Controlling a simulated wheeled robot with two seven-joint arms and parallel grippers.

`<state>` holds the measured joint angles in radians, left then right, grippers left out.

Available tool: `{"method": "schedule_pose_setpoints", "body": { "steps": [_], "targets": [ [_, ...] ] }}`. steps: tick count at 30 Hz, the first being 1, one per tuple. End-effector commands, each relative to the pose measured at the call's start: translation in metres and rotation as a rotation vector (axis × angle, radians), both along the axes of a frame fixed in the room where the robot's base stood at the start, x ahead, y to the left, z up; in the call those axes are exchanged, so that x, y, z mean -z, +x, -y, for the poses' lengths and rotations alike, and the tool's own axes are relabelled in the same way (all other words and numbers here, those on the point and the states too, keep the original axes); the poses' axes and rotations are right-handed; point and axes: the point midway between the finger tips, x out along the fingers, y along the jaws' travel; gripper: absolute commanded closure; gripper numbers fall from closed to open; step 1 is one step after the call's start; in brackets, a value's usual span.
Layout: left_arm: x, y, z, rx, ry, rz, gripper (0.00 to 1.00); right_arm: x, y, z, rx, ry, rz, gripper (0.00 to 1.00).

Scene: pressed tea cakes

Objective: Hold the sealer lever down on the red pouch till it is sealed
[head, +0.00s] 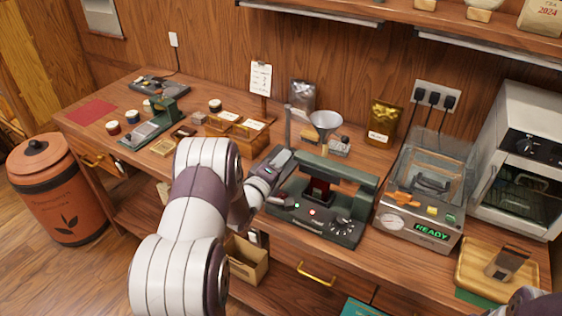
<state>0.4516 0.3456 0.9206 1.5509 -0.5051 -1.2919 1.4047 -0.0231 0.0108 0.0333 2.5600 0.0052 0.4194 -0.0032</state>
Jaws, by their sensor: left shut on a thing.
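The dark green sealer (315,221) stands on the bench right of the middle. Its lever (340,168) runs across the top as a green bar and looks lowered. The red pouch (318,190) shows as a small dark red patch under the bar, and the rest is hidden by the sealer. My left gripper (283,162) is at the left end of the sealer, shut on the lever, with its fingertips partly hidden. Small lights (298,212) glow on the sealer's front. Of my right arm only a dark part shows in the bottom right corner; its gripper is out of view.
Right of the sealer stands a machine with a clear lid (422,232) and a green READY display. A funnel (325,121) stands behind the sealer. A green press (165,112) stands on the left.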

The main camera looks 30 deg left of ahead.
Motion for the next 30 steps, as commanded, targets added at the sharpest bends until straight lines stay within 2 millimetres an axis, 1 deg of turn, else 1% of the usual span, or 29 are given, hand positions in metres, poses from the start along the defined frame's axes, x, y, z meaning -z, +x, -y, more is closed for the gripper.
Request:
{"method": "schedule_pose_setpoints", "body": {
  "steps": [1,6,7,9,24,26,29,30],
  "targets": [
    [0.006,-0.001,0.003,0.007,-0.003,-0.012,1.00,0.001,0.000,0.000,0.000,0.000,0.000,0.57],
    [0.007,-0.002,0.004,0.008,-0.003,-0.015,1.00,0.001,0.000,0.000,0.000,0.000,0.000,0.57],
    [0.008,-0.002,0.004,0.008,-0.003,-0.017,0.72,0.001,0.000,0.000,0.000,0.000,0.000,0.57],
    [0.008,-0.002,0.004,0.009,-0.003,-0.017,0.54,0.001,0.000,0.000,0.000,0.000,0.000,0.57],
    [0.005,-0.002,0.005,0.012,-0.001,-0.011,0.54,0.001,0.000,0.000,0.000,0.000,0.000,0.57],
    [0.005,-0.006,0.004,0.011,-0.002,-0.012,0.54,0.002,0.000,0.000,0.000,0.000,0.000,0.57],
    [0.007,-0.019,0.003,0.009,-0.004,-0.012,0.54,0.004,0.000,0.000,0.000,0.000,0.000,0.57],
    [0.006,-0.026,0.001,0.006,-0.004,-0.011,0.54,0.005,0.000,0.000,0.000,0.000,0.000,0.57]
  ]
}}
